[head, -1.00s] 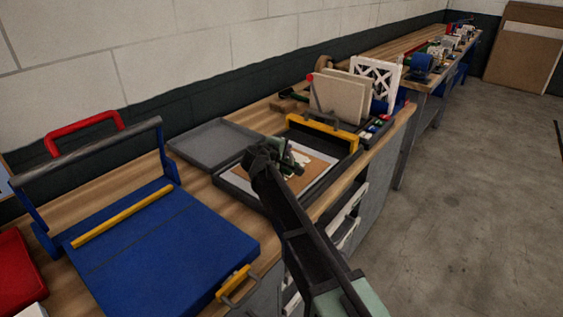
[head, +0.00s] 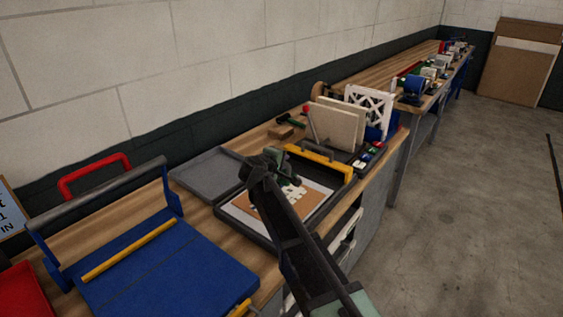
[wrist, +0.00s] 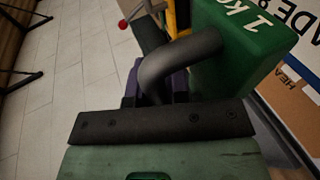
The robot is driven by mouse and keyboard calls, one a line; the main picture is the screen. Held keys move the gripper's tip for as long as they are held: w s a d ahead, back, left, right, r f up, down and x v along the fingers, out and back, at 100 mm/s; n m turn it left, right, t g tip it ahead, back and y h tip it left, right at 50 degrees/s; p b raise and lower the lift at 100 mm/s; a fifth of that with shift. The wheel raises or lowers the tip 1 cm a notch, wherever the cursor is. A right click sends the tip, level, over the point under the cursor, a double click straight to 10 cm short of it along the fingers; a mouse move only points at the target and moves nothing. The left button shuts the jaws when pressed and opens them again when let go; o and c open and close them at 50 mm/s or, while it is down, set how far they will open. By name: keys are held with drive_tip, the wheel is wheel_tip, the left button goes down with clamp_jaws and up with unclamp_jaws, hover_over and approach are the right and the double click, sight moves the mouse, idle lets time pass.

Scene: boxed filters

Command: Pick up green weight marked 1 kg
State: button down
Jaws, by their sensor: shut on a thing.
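The green weight (wrist: 240,38) is a block with white "1 kg" lettering and a dark bent handle (wrist: 180,62). In the wrist view it fills the upper right, tilted in the picture. My gripper (wrist: 158,92) is shut on the handle; its purple fingers show on either side of it, partly hidden by the handle and my dark wrist plate. In the head view my gripper (head: 274,160) is above the dark open case, and the weight is mostly hidden behind it.
The open case (head: 262,240) holds a brown board (head: 316,204) and white pieces. A yellow-edged divider (head: 320,161) and pale upright panels (head: 336,125) stand just beyond. A blue machine (head: 165,270) is at left.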

wheel_tip(320, 180, up, 11)
drive_tip(key=p, duration=0.8)
